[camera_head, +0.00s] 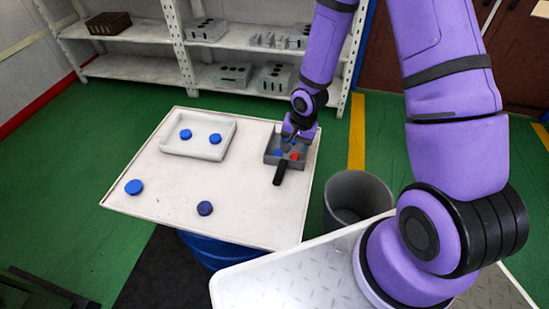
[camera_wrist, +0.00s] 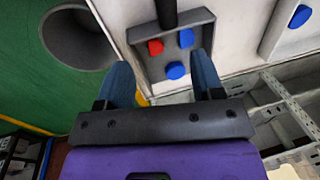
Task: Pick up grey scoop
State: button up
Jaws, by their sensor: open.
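The grey scoop (camera_head: 270,158) lies near the right edge of the white table, its black handle (camera_head: 280,172) pointing to the table's front. In the wrist view the scoop's tray (camera_wrist: 205,57) holds a red piece (camera_wrist: 155,47) and two blue pieces (camera_wrist: 175,70), and the black handle (camera_wrist: 166,12) runs off the top edge. My gripper (camera_head: 289,138) is over the far part of the scoop. In the wrist view my gripper (camera_wrist: 165,75) is open, its two blue fingers on either side of the scoop's end. I cannot tell whether they touch it.
A white tray (camera_head: 165,148) with two blue discs stands on the table's left. Two more blue discs (camera_head: 134,187) lie near the front. A grey bin (camera_head: 358,190) stands right of the table. White shelves (camera_head: 140,68) with metal moulds are behind.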

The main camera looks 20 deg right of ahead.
aim_at(283, 165)
jog(key=shift+w+a+f, duration=0.15)
jog(key=shift+a+f, duration=0.4)
jog(key=shift+f, duration=1.45)
jog(key=shift+w+a+f, duration=0.2)
jog(key=shift+a+f, duration=0.4)
jog(key=shift+f, duration=1.4)
jog(key=shift+w+a+f, duration=0.15)
jog(key=shift+a+f, duration=0.4)
jog(key=shift+f, duration=1.45)
jog(key=c, duration=1.1)
